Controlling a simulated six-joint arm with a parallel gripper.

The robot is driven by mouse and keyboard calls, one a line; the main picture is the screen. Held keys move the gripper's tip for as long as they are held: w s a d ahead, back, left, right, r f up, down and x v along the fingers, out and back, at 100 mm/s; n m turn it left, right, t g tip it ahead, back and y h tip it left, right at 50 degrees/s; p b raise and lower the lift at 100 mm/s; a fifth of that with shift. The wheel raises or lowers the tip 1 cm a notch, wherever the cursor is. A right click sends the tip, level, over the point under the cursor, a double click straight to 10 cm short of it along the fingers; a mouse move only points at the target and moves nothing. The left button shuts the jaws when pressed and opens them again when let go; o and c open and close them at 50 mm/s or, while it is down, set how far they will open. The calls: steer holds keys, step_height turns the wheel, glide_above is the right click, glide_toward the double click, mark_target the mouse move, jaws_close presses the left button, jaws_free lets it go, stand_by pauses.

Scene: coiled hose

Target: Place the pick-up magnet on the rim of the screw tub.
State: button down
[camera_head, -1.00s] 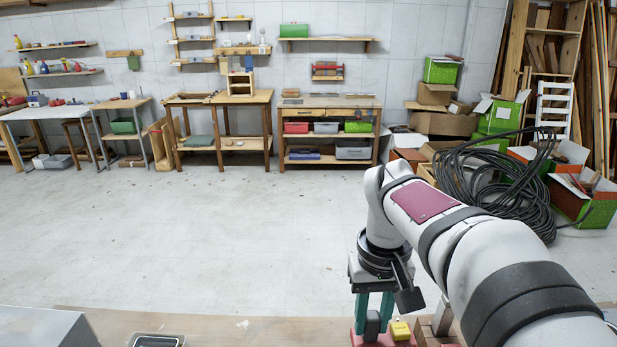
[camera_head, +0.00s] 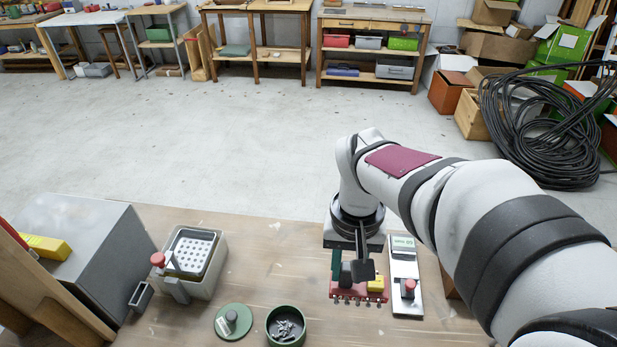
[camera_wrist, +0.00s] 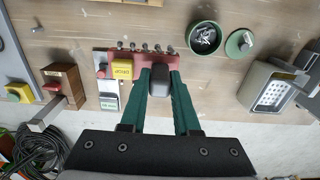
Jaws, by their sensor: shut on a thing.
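The pick-up magnet (camera_head: 351,291) is a red bar with a dark handle and a yellow tab marked DROP; several screws stick out along its front edge. It also shows in the wrist view (camera_wrist: 142,60). My gripper (camera_head: 350,268) has its green fingers shut around the dark handle, also in the wrist view (camera_wrist: 160,80). I cannot tell whether the bar touches the bench. The screw tub (camera_head: 271,337) is a round green tub with loose grey screws inside, left of the magnet and nearer the bottom edge; in the wrist view (camera_wrist: 190,44) it is up and right of the magnet.
A green lid (camera_head: 222,333) with a grey knob lies just left of the tub. A pale box (camera_head: 210,281) with a perforated tray and red knob stands farther left. A white device (camera_head: 407,305) with a red knob is close right of the magnet. Bare bench (camera_head: 275,262) lies behind the tub.

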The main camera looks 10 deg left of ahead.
steer(key=s+a+f, duration=0.2)
steer(key=a+f, duration=1)
steer(key=a, duration=0.1)
steer(key=shift+s+f, duration=0.2)
steer(key=shift+s, duration=0.05)
steer(key=c, duration=0.6)
jaws_free()
steer(key=shift+f, duration=0.15)
steer(key=shift+c, duration=0.2)
step_height(320, 180, up, 12)
steer(key=s+d+r+m, duration=0.1)
steer(key=s+d+m, duration=0.15)
steer(key=d, duration=0.35)
steer(key=s+d+r+m, duration=0.1)
steer(key=s+d+r, duration=0.1)
steer(key=s+d, duration=0.35)
steer(key=s+d+f+m+y, duration=0.1)
steer(key=s+d+f+m, duration=0.1)
steer(key=s+d, duration=0.4)
steer(key=shift+s+d+y, duration=0.15)
steer(key=shift+s+y, duration=0.25)
steer(key=shift+s, duration=0.2)
